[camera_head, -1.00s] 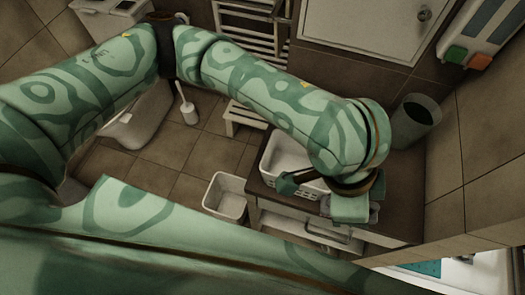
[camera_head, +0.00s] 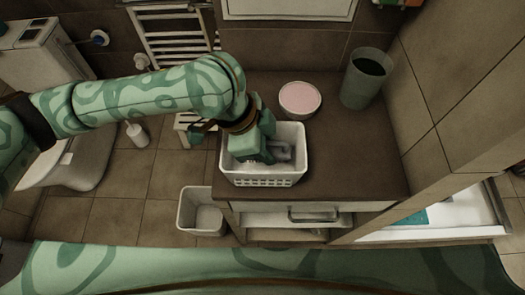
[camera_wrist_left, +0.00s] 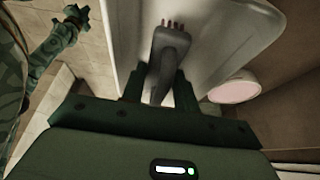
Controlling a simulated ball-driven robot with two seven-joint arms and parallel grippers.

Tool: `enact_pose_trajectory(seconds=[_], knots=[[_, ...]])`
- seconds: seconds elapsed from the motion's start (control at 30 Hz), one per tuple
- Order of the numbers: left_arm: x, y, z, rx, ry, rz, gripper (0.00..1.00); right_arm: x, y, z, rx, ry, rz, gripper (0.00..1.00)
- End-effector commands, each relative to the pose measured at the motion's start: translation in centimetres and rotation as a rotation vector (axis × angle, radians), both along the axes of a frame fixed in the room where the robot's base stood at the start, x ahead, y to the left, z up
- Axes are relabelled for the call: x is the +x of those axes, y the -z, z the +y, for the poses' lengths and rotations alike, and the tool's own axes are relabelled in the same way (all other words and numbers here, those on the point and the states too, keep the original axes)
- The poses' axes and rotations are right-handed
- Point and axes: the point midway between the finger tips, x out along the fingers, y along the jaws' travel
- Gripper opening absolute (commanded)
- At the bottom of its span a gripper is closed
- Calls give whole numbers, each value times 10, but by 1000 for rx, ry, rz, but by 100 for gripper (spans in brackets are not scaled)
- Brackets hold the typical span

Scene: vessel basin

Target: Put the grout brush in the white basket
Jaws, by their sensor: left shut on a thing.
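The white basket (camera_head: 291,177) stands on the brown counter, with slotted sides and an open top. My left gripper (camera_head: 268,157) points down inside the basket's outline, over its opening. It is shut on the grey grout brush (camera_wrist_left: 168,62), whose short reddish bristles point away from the gripper in the left wrist view. The basket's pale inside (camera_wrist_left: 208,35) lies behind the brush there. I cannot tell whether the brush touches the basket floor. A green part of mine at the upper left of the wrist view may be my right gripper; its jaws are unclear.
A pink-topped round dish (camera_head: 300,98) and a grey-green cup (camera_head: 366,78) stand on the counter (camera_head: 345,165) behind and right of the basket. A white bin (camera_head: 203,212) stands on the floor at left. The counter right of the basket is clear.

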Motion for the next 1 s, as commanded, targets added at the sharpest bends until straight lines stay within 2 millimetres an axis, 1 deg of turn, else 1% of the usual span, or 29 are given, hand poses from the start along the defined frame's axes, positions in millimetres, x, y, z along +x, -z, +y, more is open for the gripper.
enact_pose_trajectory(seconds=[0.03,0.1,0.2,0.27,0.3,0.57,0.6,0.63,0.67,0.93,1.0], knots=[[4,11,4,2,-3,5,12,-2,7,0,0,0,5,0],[8,25,7,1,-2,7,12,-5,16,1,1,0,12,0],[8,44,6,0,0,8,12,-9,28,2,3,1,21,0],[8,47,7,0,0,4,12,-10,29,4,5,2,23,0],[8,46,7,0,0,3,9,-9,28,5,6,2,22,0],[8,44,7,1,-1,2,9,-8,25,6,7,2,19,0],[8,44,7,1,-1,0,41,-8,25,6,7,2,19,0],[8,44,7,1,-1,0,50,-8,26,6,7,2,19,0],[8,44,6,1,-1,0,52,-8,26,6,7,2,19,0],[8,44,6,0,0,0,52,-8,26,4,5,0,20,0],[8,38,8,1,-1,-2,52,-7,23,3,4,0,17,0]])
